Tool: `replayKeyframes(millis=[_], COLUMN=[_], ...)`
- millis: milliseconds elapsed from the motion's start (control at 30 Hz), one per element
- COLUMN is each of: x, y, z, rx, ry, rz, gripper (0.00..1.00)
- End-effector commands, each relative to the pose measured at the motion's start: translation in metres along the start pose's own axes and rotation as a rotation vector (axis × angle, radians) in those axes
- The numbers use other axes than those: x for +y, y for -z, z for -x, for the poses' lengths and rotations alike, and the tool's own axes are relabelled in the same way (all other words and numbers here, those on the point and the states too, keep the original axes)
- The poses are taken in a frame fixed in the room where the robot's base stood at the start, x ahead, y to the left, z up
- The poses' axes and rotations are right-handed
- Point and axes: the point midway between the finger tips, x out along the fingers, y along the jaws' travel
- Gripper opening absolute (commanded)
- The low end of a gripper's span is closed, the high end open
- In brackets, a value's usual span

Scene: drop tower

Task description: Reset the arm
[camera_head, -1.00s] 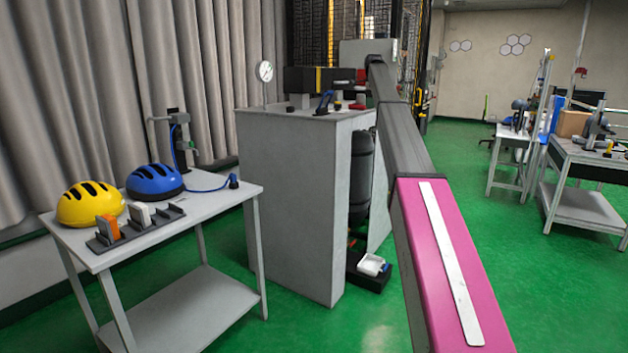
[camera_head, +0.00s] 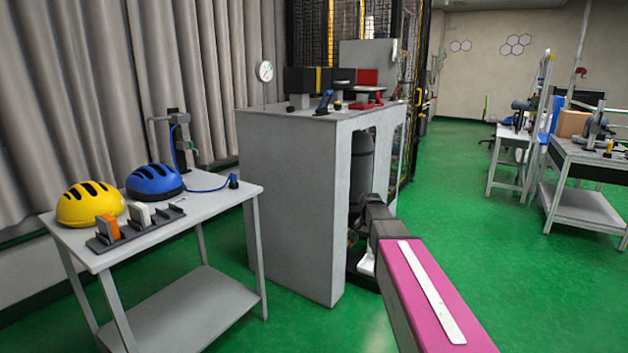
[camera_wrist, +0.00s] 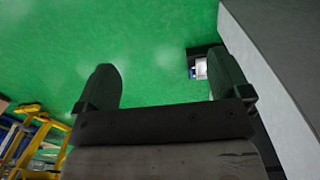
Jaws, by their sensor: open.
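My gripper (camera_wrist: 165,88) is open and empty in the wrist view, with its two dark fingers apart over the green floor. In the head view my pink arm reaches forward at the lower right, and its dark far end is low beside the grey cabinet (camera_head: 290,200). The gripper's fingers cannot be made out clearly there. In the wrist view a pale wall or panel (camera_wrist: 270,70) stands close to the right finger. A dark tray with a white and blue item (camera_wrist: 198,68) lies on the floor near that finger.
A table (camera_head: 160,240) at the left holds a yellow helmet (camera_head: 90,204), a blue helmet (camera_head: 154,181) and a dark rack (camera_head: 135,232). A gauge (camera_head: 265,71) stands on the cabinet. Workbenches (camera_head: 590,160) stand at the right. Green floor between is open.

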Motion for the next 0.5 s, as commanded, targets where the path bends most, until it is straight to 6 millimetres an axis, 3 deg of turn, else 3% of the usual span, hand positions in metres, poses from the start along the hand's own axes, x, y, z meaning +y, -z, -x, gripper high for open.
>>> replayKeyframes(millis=[33,200,400,500], x=[0.023,0.07,0.111,0.121], y=[-0.036,-0.112,-0.177,-0.194], z=[-0.018,-0.061,-0.089,-0.095], rx=[-0.004,-0.003,-0.001,0.0], ry=[-0.003,-0.001,0.0,0.0], rz=[0.067,0.306,0.526,0.588], gripper=[0.95,0.95,0.95,0.95])
